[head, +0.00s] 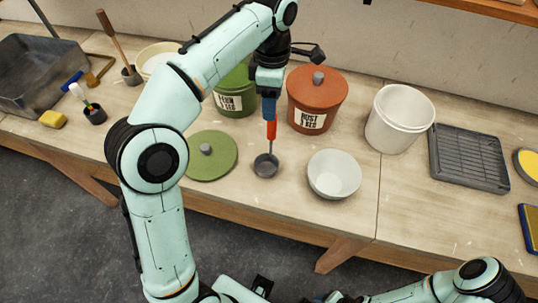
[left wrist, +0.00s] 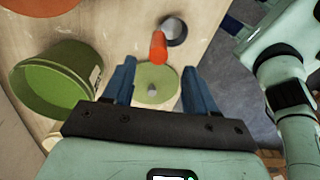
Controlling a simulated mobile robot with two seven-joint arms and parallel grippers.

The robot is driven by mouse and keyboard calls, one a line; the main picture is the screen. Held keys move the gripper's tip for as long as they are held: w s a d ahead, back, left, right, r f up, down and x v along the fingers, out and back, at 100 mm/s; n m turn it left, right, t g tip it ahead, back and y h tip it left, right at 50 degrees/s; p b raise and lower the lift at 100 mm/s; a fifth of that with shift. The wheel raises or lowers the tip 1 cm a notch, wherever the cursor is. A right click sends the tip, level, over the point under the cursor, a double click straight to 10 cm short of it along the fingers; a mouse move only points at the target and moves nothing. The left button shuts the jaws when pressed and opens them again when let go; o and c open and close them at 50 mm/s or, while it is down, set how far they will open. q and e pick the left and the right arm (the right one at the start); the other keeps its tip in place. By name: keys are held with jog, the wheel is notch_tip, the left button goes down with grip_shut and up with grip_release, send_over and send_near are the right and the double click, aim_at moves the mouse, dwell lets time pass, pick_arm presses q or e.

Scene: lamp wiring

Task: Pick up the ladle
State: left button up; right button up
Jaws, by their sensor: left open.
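The ladle has an orange-red handle (head: 271,128) and a dark round bowl (head: 266,165). It stands upright, bowl down, on the bench between a green lid and a white bowl. In the left wrist view, the handle's end (left wrist: 158,47) points toward the camera, with the bowl (left wrist: 174,30) beyond it. My left gripper (head: 270,110) points down just above the handle. In the left wrist view its blue fingers (left wrist: 159,68) are apart, with the handle's end near the gap between their tips. I cannot tell whether they touch it. My right gripper is not visible.
Near the ladle are a green lid (head: 212,157), a white bowl (head: 334,175), a green pot (head: 236,98) and a lidded terracotta pot (head: 316,103). A white bucket (head: 398,120) and a ribbed grey tray (head: 468,158) stand to the right. A dark bin (head: 38,75) is at far left.

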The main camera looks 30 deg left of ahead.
pick_arm(q)
jog(key=shift+f, duration=0.85)
jog(key=shift+w+f, duration=0.1)
jog(key=shift+f, duration=0.4)
notch_tip(320, 180, down, 5)
jog(key=shift+b, duration=1)
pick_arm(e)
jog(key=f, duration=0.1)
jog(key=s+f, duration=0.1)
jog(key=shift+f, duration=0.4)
pick_arm(q)
jog(key=shift+c, duration=0.3)
grip_shut()
